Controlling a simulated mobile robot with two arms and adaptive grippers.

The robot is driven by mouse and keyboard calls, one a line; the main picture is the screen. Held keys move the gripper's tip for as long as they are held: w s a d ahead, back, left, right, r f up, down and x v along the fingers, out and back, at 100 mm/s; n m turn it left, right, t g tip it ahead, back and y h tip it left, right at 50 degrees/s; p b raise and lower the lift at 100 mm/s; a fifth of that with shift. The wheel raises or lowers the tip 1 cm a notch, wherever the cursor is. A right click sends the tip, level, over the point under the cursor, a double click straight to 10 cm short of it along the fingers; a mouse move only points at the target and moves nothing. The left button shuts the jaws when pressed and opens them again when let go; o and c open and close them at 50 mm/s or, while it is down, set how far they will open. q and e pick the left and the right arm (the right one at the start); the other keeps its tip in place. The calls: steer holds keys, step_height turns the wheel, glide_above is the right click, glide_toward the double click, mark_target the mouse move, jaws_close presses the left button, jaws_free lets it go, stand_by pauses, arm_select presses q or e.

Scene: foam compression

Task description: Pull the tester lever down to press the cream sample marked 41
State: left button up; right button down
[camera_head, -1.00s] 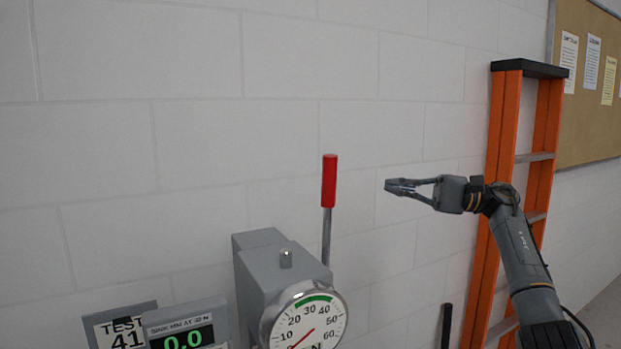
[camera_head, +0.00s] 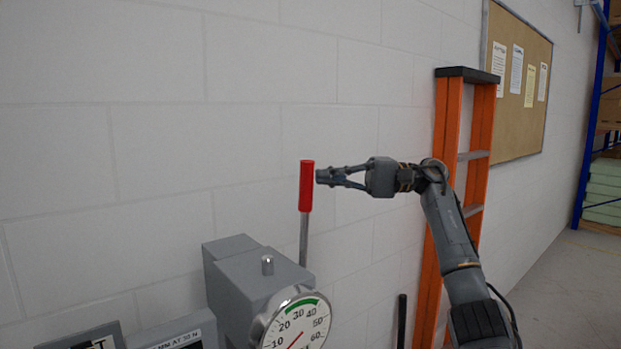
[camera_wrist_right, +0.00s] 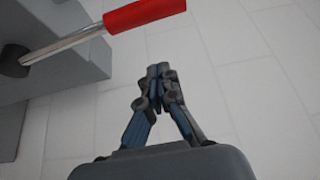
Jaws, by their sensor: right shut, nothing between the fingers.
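The tester lever has a red grip (camera_head: 306,186) on a metal rod and stands upright on the grey tester (camera_head: 255,279). The red grip also shows in the right wrist view (camera_wrist_right: 144,13), ahead of the fingertips. My right gripper (camera_head: 322,177) is shut and empty, just right of the red grip in the head view; it also shows in the right wrist view (camera_wrist_right: 157,72). A small gap seems to lie between them. The round dial (camera_head: 297,325) is on the tester's front. The cream sample is not in view. My left gripper is not in view.
A display and a test sign (camera_head: 90,340) are cut off at the bottom edge. An orange ladder (camera_head: 447,150) leans by the wall behind my right arm. A notice board (camera_head: 513,120) hangs at the right. The wall above the tester is clear.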

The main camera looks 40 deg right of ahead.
mark_target(308, 181)
steer(key=a+p, duration=0.1)
steer(key=a, duration=0.2)
steer(key=a+p, duration=0.1)
steer(key=a, duration=0.1)
steer(key=shift+w+a+p, duration=0.1)
steer(key=shift+w+p, duration=0.2)
steer(key=shift+w, duration=0.1)
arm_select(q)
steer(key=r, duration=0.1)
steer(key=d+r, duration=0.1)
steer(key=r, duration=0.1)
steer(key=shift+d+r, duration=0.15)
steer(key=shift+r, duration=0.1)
arm_select(e)
steer(key=shift+s+a, duration=0.1)
steer(key=shift+s, duration=0.65)
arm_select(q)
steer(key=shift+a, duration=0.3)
